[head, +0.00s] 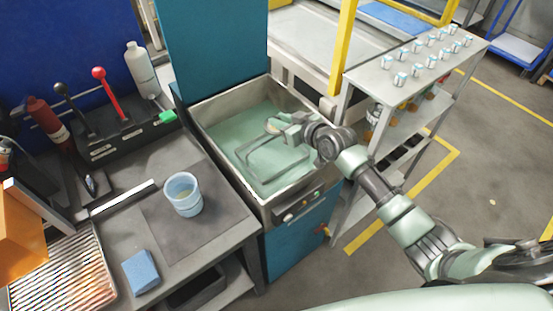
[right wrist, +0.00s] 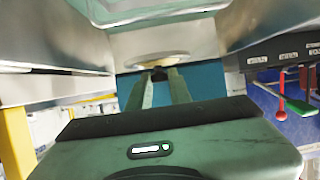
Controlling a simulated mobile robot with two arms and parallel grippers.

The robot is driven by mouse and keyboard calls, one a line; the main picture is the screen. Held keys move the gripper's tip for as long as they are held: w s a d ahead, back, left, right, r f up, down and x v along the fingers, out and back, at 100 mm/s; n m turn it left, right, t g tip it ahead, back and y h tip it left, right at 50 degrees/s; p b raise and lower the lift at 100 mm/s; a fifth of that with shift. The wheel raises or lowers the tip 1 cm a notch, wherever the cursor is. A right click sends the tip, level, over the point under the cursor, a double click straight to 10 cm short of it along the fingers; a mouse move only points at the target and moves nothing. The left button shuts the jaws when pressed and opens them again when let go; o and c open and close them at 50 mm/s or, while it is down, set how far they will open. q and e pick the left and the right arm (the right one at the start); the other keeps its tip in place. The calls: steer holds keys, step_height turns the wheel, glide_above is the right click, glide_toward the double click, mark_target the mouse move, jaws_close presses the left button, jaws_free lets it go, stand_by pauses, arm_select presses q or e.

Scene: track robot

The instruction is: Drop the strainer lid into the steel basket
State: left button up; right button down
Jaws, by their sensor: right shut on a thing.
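The strainer lid (head: 272,127) shows as a small pale tan disc at the fingertips of my right gripper (head: 284,122). The gripper is shut on it, and the fingers hide part of it. In the right wrist view the lid (right wrist: 158,60) is a beige shape just beyond my two green fingers (right wrist: 159,88). A thin grey frame, which looks like the rim of the steel basket (head: 262,182), shows in the greenish tank below the gripper. I cannot tell the exact height of the lid above it. My left gripper is not in view.
The steel tank (head: 214,110) has raised walls and a front control panel. A blue cup (head: 183,196) and blue sponge (head: 141,270) stand on the bench at left. A trolley (head: 392,66) with several small canisters is at right.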

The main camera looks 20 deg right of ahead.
steer(key=c, duration=1.2)
jaws_free()
steer(key=b+v, duration=0.1)
steer(key=v, duration=0.6)
steer(key=shift+s+r, duration=0.15)
steer(key=shift+s, duration=0.2)
steer(key=shift+d, duration=0.1)
